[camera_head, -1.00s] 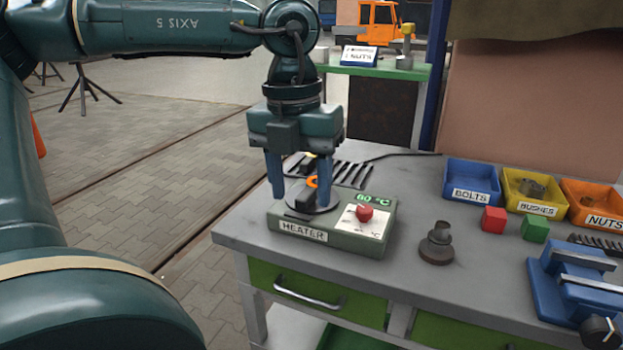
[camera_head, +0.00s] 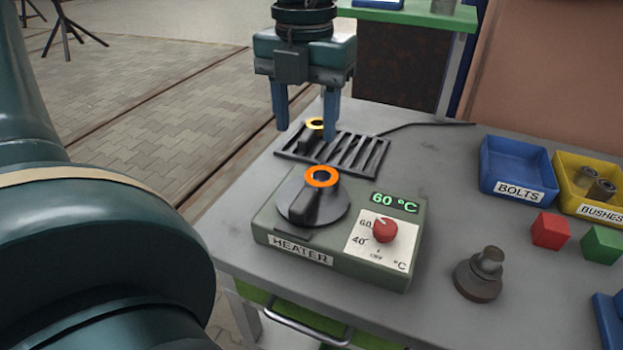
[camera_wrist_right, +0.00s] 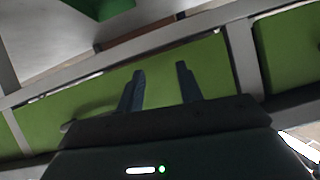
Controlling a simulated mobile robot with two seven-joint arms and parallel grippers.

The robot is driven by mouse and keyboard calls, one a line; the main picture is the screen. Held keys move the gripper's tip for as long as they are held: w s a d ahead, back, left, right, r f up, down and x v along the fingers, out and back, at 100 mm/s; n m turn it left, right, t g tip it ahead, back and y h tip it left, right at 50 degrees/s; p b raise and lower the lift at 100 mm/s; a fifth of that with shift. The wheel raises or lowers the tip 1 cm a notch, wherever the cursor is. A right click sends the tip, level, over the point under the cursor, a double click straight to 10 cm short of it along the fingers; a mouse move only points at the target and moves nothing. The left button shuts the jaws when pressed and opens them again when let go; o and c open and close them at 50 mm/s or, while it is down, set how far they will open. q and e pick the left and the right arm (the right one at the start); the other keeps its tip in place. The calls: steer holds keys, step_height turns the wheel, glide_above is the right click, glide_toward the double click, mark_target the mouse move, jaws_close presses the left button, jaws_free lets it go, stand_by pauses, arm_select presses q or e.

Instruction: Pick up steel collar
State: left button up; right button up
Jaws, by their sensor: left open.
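My left gripper (camera_head: 306,128) is open and points down, its fingers apart and empty. A dark part with an orange ring (camera_head: 321,177) sits on the heater's round plate. A stepped dark grey metal part (camera_head: 480,273) stands on the table right of the heater. I cannot tell which is the steel collar. My right gripper (camera_wrist_right: 160,72) is open and empty.
The heater shows 60 °C and has a red knob (camera_head: 383,230). The slotted rack (camera_head: 350,153) lies behind it. A blue bolts bin (camera_head: 515,168), a yellow bushes bin (camera_head: 592,190), a red cube (camera_head: 550,231) and a green cube (camera_head: 601,245) stand right.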

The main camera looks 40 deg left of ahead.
arm_select(q)
glide_above(308, 192)
steer(key=f, duration=0.7)
steer(key=shift+s+d+f, duration=0.15)
steer(key=shift+s+f, duration=0.1)
steer(key=shift+s, duration=0.1)
steer(key=shift+w+f+p, duration=0.15)
steer(key=shift+f, duration=1.25)
steer(key=shift+w+f+p, duration=0.15)
steer(key=shift+f, duration=1.25)
steer(key=shift+c, duration=0.5)
jaws_close()
